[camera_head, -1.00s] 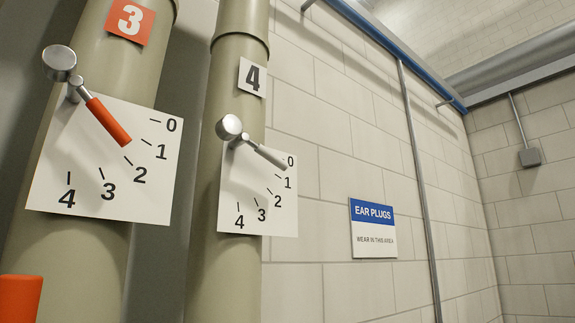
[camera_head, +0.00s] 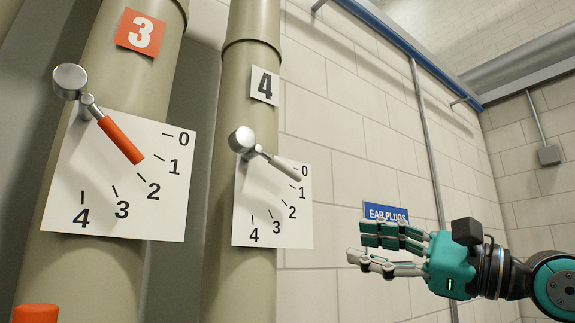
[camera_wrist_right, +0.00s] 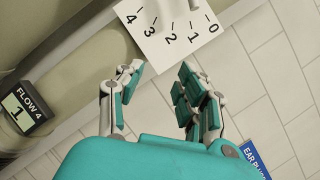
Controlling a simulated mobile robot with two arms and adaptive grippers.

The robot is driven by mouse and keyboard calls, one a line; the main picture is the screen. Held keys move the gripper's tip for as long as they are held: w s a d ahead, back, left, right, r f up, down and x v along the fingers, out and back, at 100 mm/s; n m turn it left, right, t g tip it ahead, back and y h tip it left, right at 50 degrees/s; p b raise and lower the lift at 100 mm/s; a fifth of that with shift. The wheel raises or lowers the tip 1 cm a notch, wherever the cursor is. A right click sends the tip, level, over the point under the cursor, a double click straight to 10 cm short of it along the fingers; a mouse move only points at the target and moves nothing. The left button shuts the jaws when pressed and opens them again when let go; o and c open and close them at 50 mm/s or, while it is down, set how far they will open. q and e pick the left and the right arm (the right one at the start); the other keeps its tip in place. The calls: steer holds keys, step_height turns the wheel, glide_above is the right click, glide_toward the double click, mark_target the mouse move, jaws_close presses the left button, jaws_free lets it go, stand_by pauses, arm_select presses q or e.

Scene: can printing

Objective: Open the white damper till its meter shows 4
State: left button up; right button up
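The white damper lever (camera_head: 277,163) is on the pipe marked 4, with a round silver knob (camera_head: 242,139) at its upper left end. It slants down to the right, its tip near the 0 and 1 marks of the white dial card (camera_head: 273,215). The FLOW 4 meter (camera_wrist_right: 20,114) reads 1 in the right wrist view. My right gripper (camera_head: 360,246) is open and empty, to the right of and below the lever, apart from it. The gripper (camera_wrist_right: 160,70) also shows open below the dial card in the wrist view. My left gripper is not in view.
An orange-topped thing (camera_head: 36,313) shows at the lower left edge. The EAR PLUGS sign (camera_head: 386,212) is partly hidden behind my right gripper. The space between gripper and dial is clear.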

mark_target(292, 172)
steer(key=s+r+n+t+h, duration=0.1)
steer(key=s+r+n+t, duration=0.25)
steer(key=s+r, duration=0.5)
steer(key=shift+n+g, duration=0.45)
steer(key=shift+n, duration=0.1)
steer(key=p+x, duration=0.3)
steer(key=x, duration=0.2)
steer(key=f+p+x, duration=0.1)
steer(key=p+x, duration=0.2)
steer(key=x, duration=0.2)
steer(key=p+x, duration=0.3)
steer(key=x, duration=0.1)
steer(key=shift+w+a+f, duration=0.1)
steer(key=shift+w+a, duration=0.3)
steer(key=shift+w, duration=0.05)
steer(key=shift+w+a, duration=0.2)
steer(key=shift+a, duration=0.15)
jaws_close()
